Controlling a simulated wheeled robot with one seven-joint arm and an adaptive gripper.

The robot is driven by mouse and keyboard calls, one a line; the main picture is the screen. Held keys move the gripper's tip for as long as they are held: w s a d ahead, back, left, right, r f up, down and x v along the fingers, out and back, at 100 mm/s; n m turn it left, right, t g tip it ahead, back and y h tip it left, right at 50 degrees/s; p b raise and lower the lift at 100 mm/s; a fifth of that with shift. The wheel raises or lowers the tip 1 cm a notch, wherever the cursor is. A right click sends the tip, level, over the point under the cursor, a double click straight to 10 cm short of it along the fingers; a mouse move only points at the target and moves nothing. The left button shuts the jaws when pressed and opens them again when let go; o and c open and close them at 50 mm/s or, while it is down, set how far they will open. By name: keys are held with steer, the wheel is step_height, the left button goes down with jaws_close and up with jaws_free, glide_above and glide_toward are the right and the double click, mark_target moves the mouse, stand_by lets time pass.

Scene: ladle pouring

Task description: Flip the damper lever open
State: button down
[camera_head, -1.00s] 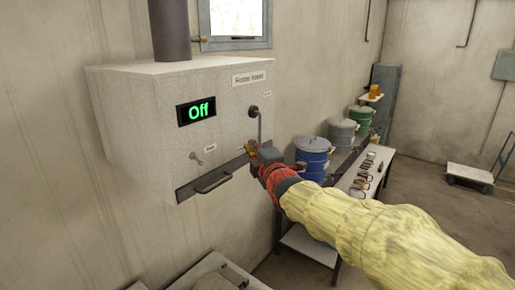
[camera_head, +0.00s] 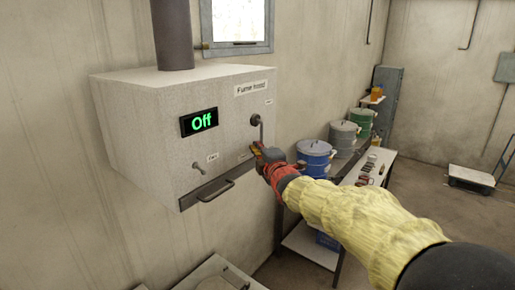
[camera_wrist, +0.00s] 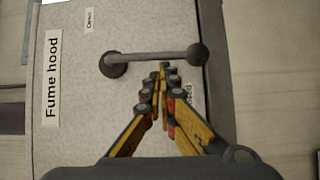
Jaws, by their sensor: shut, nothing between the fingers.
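The damper lever (camera_head: 261,132) is on the front of the white fume hood (camera_head: 232,120), at its right side. It hangs down from a round dark pivot (camera_head: 256,119). In the wrist view the lever (camera_wrist: 155,56) is a grey rod between the dark pivot (camera_wrist: 113,64) and a dark knob (camera_wrist: 197,54). My gripper (camera_head: 256,148) is shut and empty beside the lever's lower part. In the wrist view its fingertips (camera_wrist: 164,68) are just below the rod, close to it; I cannot tell whether they touch. The knob is hidden by my gripper in the head view.
A display (camera_head: 199,121) on the hood reads "Off". A small toggle switch (camera_head: 199,168) and a drawer-like handle (camera_head: 215,190) are at the hood's lower front. A blue drum (camera_head: 314,158) and a bench (camera_head: 372,168) with small items stand to the right.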

steer(key=shift+f+b, duration=0.2)
steer(key=shift+b, duration=0.25)
steer(key=shift+w+d+n+b, duration=0.15)
steer(key=shift+n+b, duration=0.15)
steer(key=shift+b, duration=0.35)
